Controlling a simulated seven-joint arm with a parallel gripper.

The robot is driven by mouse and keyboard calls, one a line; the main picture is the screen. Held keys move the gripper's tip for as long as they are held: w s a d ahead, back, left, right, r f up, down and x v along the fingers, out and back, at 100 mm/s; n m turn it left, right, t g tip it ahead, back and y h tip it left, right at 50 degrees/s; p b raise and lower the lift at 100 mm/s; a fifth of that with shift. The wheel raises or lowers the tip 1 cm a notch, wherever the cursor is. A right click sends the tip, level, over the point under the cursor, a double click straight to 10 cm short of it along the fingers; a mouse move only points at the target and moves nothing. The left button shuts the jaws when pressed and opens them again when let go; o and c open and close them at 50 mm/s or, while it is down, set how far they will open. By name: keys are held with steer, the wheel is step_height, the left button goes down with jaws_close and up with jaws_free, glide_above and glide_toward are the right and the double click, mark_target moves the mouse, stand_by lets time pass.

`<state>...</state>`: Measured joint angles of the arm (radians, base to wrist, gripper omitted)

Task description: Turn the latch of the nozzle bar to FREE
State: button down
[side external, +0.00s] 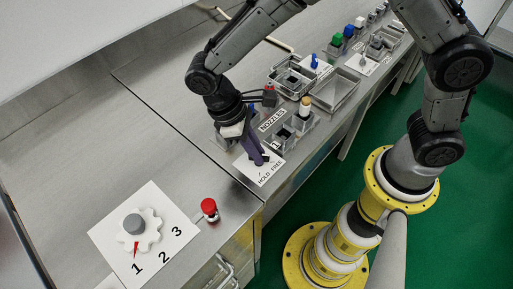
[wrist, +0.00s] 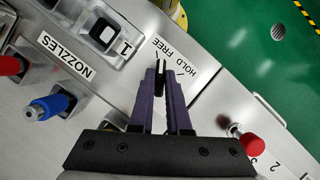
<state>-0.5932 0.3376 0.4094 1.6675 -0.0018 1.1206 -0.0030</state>
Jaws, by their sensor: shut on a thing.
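The white label plate marked HOLD and FREE (side external: 261,178) lies at the front edge of the bench, and also shows in the wrist view (wrist: 186,52). My gripper (side external: 260,161), with purple fingers, reaches down onto this plate. In the wrist view my gripper (wrist: 160,82) is shut on the dark latch (wrist: 159,65), whose narrow end shows between and just past the fingertips, beside the lettering. The fingers hide the rest of the latch. I cannot tell for sure which word it points to.
The NOZZLES label (side external: 272,120) and grey holders (side external: 290,130) stand close behind the plate. In the wrist view a blue-tipped nozzle (wrist: 48,107) is at left. A red knob (side external: 209,206) and a numbered dial (side external: 138,230) are on the left bench.

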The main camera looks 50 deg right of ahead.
steer(key=shift+n, duration=0.7)
steer(key=c, duration=0.9)
jaws_free()
steer(key=v, duration=1.3)
steer(key=shift+s+a+r, duration=0.1)
steer(key=shift+a+r, duration=0.2)
steer(key=shift+r, duration=0.1)
